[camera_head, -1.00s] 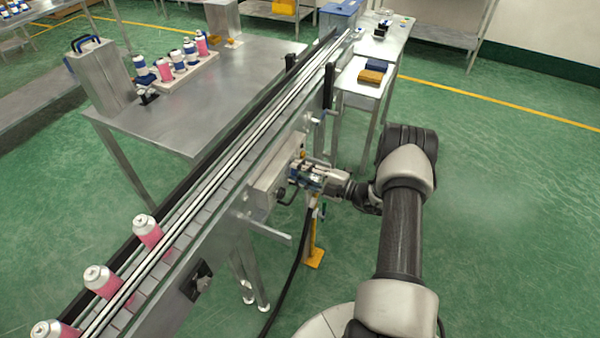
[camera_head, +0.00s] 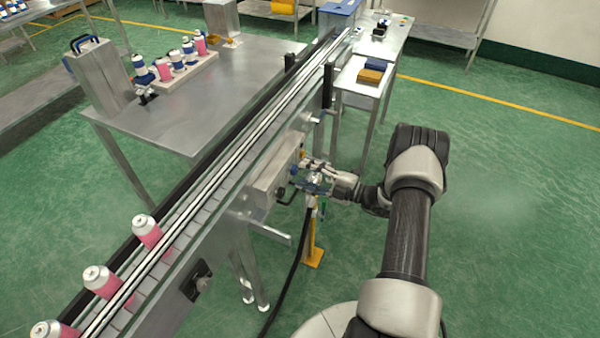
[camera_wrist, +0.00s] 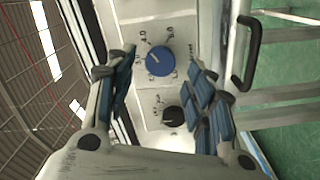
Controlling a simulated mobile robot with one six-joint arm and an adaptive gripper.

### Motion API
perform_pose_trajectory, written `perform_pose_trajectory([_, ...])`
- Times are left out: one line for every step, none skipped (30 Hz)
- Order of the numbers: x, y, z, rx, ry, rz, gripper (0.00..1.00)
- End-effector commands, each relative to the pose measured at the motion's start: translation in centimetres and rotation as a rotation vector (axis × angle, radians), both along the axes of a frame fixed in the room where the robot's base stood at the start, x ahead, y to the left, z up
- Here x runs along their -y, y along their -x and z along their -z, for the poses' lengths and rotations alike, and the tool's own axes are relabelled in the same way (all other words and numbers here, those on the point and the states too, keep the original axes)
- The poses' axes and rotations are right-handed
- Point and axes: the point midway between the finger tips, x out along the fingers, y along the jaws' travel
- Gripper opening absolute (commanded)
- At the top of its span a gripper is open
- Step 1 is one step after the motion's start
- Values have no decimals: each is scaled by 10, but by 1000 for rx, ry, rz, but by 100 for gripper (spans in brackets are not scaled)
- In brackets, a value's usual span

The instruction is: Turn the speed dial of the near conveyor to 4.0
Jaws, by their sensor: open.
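The near conveyor (camera_head: 215,192) runs diagonally across the head view. A metal control box (camera_head: 274,181) is on its side, facing my arm. In the wrist view a blue round dial (camera_wrist: 160,61) with a pale pointer line sits on the box's light panel, with number marks around it. The marks are too small to read surely. My gripper (camera_wrist: 163,85) is open, with its blue-padded fingers on either side of the dial in the picture. It appears apart from the panel and holds nothing. In the head view my gripper (camera_head: 300,178) is close to the box.
A black knob (camera_wrist: 173,116) sits beside the blue dial. A black handle (camera_wrist: 246,52) sticks out at the right. Pink cans (camera_head: 148,232) stand on the belt. A black cable (camera_head: 291,268) hangs below the box. The green floor at right is clear.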

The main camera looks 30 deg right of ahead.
Motion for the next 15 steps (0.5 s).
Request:
perform_pose_trajectory([9,9,0,1,-1,6,49])
perform_pose_trajectory([13,14,0,0,-1,6,49])
perform_pose_trajectory([19,22,0,0,-1,6,49])
perform_pose_trajectory([23,27,0,0,-1,7,49])
perform_pose_trajectory([27,32,0,-1,-1,6,49])
perform_pose_trajectory([32,39,0,-1,-1,6,49])
perform_pose_trajectory([35,43,0,-1,-1,5,49])
perform_pose_trajectory([38,48,0,0,-1,4,49])
perform_pose_trajectory([42,53,0,0,-1,4,49])
perform_pose_trajectory([45,56,0,0,-1,4,49])
perform_pose_trajectory([48,60,0,0,-1,4,49])
perform_pose_trajectory([50,63,0,0,-1,4,49])
perform_pose_trajectory([52,66,0,0,-1,3,49])
perform_pose_trajectory([53,68,0,0,-1,1,49])
perform_pose_trajectory([55,70,0,0,-1,1,49])
